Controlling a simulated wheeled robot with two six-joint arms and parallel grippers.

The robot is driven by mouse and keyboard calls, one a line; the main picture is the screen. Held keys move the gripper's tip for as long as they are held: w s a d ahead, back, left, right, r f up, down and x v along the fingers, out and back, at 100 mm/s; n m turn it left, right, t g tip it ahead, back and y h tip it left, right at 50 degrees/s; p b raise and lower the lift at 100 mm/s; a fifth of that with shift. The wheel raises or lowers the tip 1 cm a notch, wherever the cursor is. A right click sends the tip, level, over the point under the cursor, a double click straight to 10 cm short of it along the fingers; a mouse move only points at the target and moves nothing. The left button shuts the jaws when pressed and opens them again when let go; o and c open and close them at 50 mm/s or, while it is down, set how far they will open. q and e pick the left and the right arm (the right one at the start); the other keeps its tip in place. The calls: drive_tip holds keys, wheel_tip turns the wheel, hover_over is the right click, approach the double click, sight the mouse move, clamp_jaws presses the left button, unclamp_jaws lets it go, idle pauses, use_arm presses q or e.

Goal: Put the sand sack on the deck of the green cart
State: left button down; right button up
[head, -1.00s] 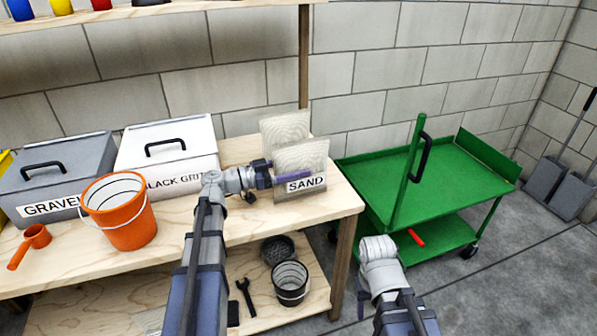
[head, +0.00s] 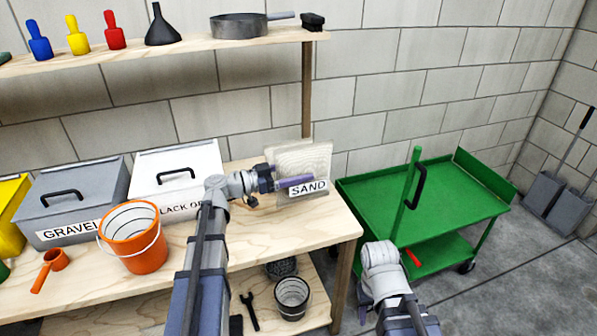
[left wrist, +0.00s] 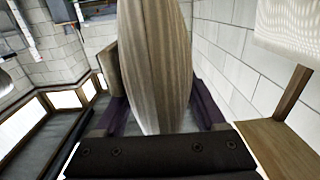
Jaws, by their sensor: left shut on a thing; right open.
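The pale sand sack (head: 312,160) stands upright at the right end of the workbench, with a SAND label low on its front. My left gripper (head: 295,183) is shut on the sack, its purple fingers across the front. The left wrist view shows the sack (left wrist: 157,65) filling the space between the purple fingers. I cannot tell whether the sack's bottom touches the bench. The green cart (head: 380,192) stands to the right of the bench, its upper deck bare.
The cart's upright post with a black handle (head: 417,187) rises at its near side. A red object lies on its lower deck. The bench (head: 215,262) holds an orange bucket (head: 134,240), an orange scoop (head: 50,265) and lidded bins.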

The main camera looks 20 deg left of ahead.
use_arm(q)
drive_tip(key=shift+r+p, duration=0.3)
drive_tip(key=shift+r, duration=0.4)
